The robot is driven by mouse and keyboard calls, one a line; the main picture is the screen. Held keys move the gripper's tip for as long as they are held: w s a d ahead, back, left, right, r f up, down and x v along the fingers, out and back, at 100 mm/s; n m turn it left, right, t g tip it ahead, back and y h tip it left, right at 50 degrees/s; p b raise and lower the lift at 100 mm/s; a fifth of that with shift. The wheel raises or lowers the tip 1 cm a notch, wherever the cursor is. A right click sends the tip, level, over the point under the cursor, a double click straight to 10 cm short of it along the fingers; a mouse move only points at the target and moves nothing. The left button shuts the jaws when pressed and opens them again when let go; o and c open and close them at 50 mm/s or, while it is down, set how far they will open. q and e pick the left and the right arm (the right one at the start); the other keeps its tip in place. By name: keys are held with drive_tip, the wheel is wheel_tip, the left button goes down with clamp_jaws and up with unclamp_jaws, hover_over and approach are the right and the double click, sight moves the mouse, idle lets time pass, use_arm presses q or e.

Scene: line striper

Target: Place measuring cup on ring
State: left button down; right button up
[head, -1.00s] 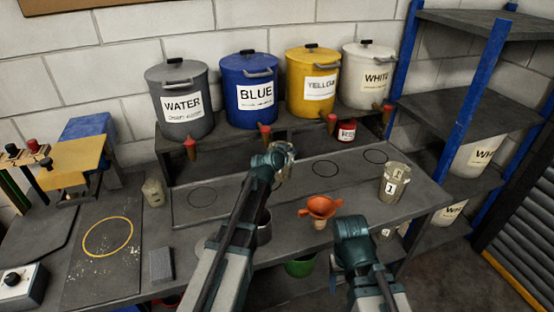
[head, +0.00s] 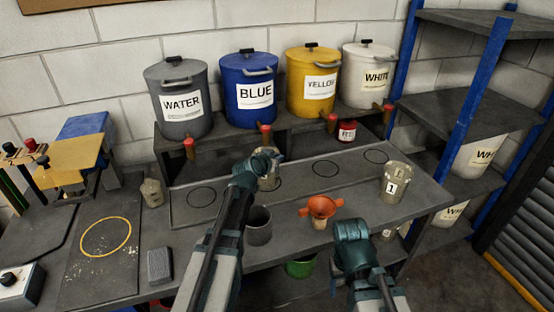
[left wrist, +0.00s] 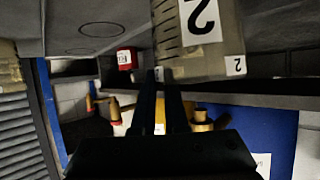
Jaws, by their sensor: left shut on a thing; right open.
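In the head view my left gripper (head: 266,160) is shut on a translucent beige measuring cup (head: 269,181), partly hidden by the gripper. The cup is over or within the second ring from the left (head: 279,188); I cannot tell whether it touches the board. In the left wrist view the cup (left wrist: 226,62) has graduation marks and labels with a "2", and the dark fingers (left wrist: 174,75) are against it. Other rings are at the left (head: 202,197), middle right (head: 327,169) and far right (head: 376,156). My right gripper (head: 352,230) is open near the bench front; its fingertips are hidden.
A cup labelled 1 (head: 394,183) stands at the board's right. A grey cylinder (head: 259,226) and orange funnel (head: 320,207) are in front. WATER (head: 181,100), BLUE (head: 249,93), YELLOW (head: 313,84) and WHITE (head: 369,75) buckets with taps stand behind on a shelf.

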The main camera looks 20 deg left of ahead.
use_arm(q)
drive_tip(key=shift+f, duration=0.15)
drive_tip(key=c, duration=0.9)
unclamp_jaws()
drive_tip(key=shift+c, duration=0.2)
drive_tip(key=shift+r, duration=0.2)
drive_tip(key=p+v, duration=0.5)
drive_tip(key=v, duration=0.7)
drive_tip(key=shift+f, duration=0.1)
